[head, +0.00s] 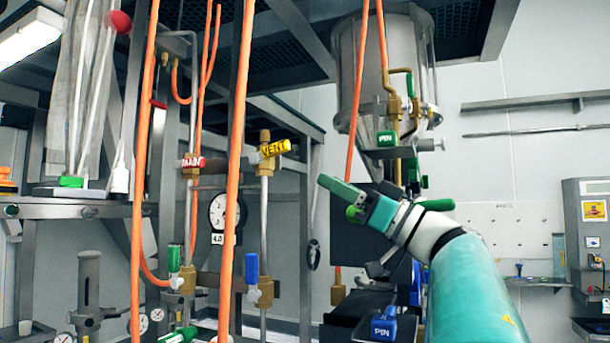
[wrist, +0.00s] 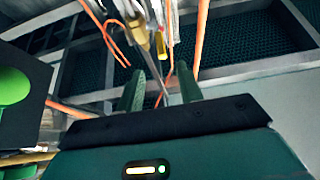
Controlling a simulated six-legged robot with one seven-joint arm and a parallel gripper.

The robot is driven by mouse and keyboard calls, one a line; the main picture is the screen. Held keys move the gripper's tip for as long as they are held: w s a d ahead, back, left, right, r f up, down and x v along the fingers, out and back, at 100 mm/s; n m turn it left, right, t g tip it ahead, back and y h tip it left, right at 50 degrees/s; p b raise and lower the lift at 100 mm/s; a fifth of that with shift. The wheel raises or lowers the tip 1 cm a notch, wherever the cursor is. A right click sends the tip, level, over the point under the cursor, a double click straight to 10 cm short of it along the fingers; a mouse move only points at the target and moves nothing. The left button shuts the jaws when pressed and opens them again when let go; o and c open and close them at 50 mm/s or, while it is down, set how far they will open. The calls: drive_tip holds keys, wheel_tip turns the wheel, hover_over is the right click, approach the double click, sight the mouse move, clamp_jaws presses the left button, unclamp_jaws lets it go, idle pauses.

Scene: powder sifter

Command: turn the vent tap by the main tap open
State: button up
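The vent tap has a yellow handle marked VENT (head: 275,148) on a brass body at the top of a thin vertical pipe. Its handle sticks out to the right, roughly level and slightly raised. The main tap's red handle (head: 193,162) is to its left, also roughly level. My gripper (head: 338,197) is to the right of and below the vent handle in the head view, apart from it. In the wrist view my gripper (wrist: 160,85) has its two green fingers spread with nothing between them. A small yellow piece (wrist: 160,45), likely the vent handle, shows beyond the fingertips.
Orange hoses (head: 236,165) hang in front of and left of the vent tap. A blue-handled valve (head: 252,268) and a round gauge (head: 223,211) are lower down.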

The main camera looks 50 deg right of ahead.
sight(273, 144)
drive_tip(key=shift+s+f, duration=0.1)
drive_tip(key=shift+s, duration=0.05)
drive_tip(key=w+a+r+t, duration=0.1)
drive_tip(key=w+r, duration=0.2)
drive_tip(key=w, duration=0.1)
drive_tip(key=w+a+r+t, duration=0.1)
drive_tip(key=w+r, duration=0.2)
drive_tip(key=w, duration=0.1)
drive_tip(key=w+a+r+y, duration=0.1)
drive_tip(key=w+a+r, duration=0.1)
drive_tip(key=w, duration=0.2)
drive_tip(key=shift+a+r+t, duration=0.1)
drive_tip(key=shift+r+t, duration=0.3)
clamp_jaws()
